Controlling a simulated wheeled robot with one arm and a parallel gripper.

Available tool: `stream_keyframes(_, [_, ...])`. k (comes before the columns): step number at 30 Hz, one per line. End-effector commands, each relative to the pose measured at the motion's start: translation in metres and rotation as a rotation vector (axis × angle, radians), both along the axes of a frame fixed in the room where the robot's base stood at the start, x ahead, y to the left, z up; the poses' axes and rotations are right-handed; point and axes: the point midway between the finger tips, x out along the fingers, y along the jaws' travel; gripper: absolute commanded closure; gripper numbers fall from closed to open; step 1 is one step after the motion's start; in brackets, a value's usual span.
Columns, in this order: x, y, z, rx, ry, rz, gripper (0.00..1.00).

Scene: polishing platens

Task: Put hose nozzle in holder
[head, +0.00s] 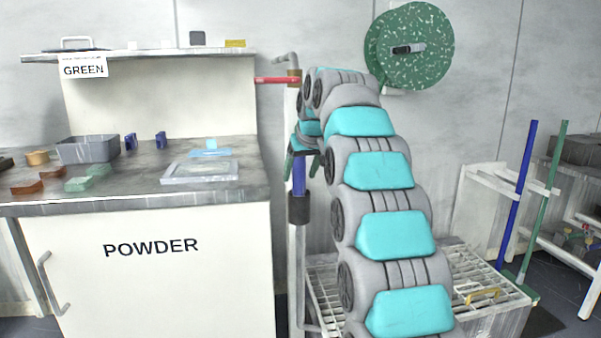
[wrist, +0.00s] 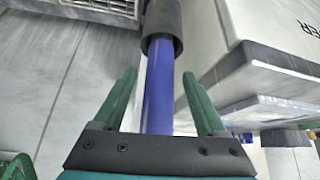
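A blue tube, apparently the hose nozzle (head: 298,178), stands upright in a black sleeve, apparently the holder (head: 299,208), beside a white post. The nozzle also shows in the wrist view (wrist: 158,100), its far end entering the black sleeve (wrist: 162,22). My gripper (wrist: 158,75) is open, with a green finger on each side of the nozzle and visible gaps between. In the head view my gripper (head: 302,165) is at the nozzle's upper part and partly hidden by my arm. How deep the nozzle sits in the sleeve is hidden.
A POWDER cabinet (head: 150,260) stands left, with a grey bin (head: 88,150) and a flat tray (head: 200,172) on top. A red-handled tap (head: 277,80) is above the nozzle.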

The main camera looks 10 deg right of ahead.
Motion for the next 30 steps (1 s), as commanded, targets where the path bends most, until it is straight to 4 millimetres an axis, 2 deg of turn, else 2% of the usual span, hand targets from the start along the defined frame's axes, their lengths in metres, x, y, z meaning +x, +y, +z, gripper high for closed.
stream_keyframes(10, [-0.002,0.0,0.008,0.0,-0.002,0.0,0.26])
stream_keyframes(22, [-0.037,-0.006,0.065,0.0,-0.007,-0.001,0.26])
stream_keyframes(30, [-0.056,-0.009,0.094,0.0,-0.002,0.0,0.26])
